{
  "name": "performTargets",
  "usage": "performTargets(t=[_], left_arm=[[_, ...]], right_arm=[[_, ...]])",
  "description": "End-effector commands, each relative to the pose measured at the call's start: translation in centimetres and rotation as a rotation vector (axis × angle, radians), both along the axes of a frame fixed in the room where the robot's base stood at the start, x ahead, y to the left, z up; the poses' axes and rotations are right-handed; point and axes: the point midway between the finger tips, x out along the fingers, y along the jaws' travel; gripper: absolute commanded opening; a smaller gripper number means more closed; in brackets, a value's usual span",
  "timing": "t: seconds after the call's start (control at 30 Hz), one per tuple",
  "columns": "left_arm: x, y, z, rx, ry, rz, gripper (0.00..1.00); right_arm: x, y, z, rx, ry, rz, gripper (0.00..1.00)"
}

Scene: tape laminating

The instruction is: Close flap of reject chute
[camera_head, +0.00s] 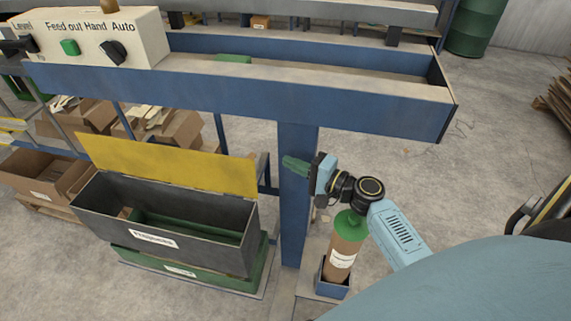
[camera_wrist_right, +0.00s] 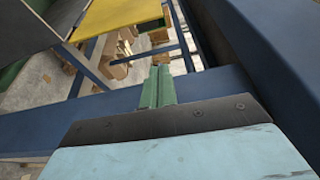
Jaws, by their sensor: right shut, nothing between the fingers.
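The reject chute is a grey open-topped box (camera_head: 205,250) with a white label on its front, at the lower left of the head view. Its yellow flap (camera_head: 170,163) stands raised along the back edge, so the box is open. The flap also shows in the right wrist view (camera_wrist_right: 122,14), at the upper left. My right gripper (camera_head: 288,161) is shut and empty, with green fingers pointing left. It is beside the blue post, to the right of the flap and apart from it. In the right wrist view its fingers (camera_wrist_right: 158,80) are together. My left gripper is out of view.
A blue post (camera_head: 296,220) stands between the chute and my right arm, under a blue beam (camera_head: 230,95). A green-topped cylinder (camera_head: 345,245) stands below my right wrist. Cardboard boxes (camera_head: 160,125) lie behind the flap. A control panel (camera_head: 90,35) is at upper left.

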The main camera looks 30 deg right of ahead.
Motion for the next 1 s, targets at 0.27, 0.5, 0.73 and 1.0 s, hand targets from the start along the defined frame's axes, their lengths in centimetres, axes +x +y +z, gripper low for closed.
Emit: performTargets(t=[0.27,0.5,0.73,1.0], left_arm=[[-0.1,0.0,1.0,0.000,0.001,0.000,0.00],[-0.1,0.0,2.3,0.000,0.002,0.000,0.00],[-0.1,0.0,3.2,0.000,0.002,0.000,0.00],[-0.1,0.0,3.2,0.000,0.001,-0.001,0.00]], right_arm=[[5.3,2.6,0.2,0.000,-0.001,0.003,0.00],[6.0,4.8,0.2,0.000,0.003,0.004,0.00],[4.6,6.3,0.2,-0.001,0.000,0.004,0.00],[4.3,6.5,0.0,-0.002,0.000,0.003,0.00]])
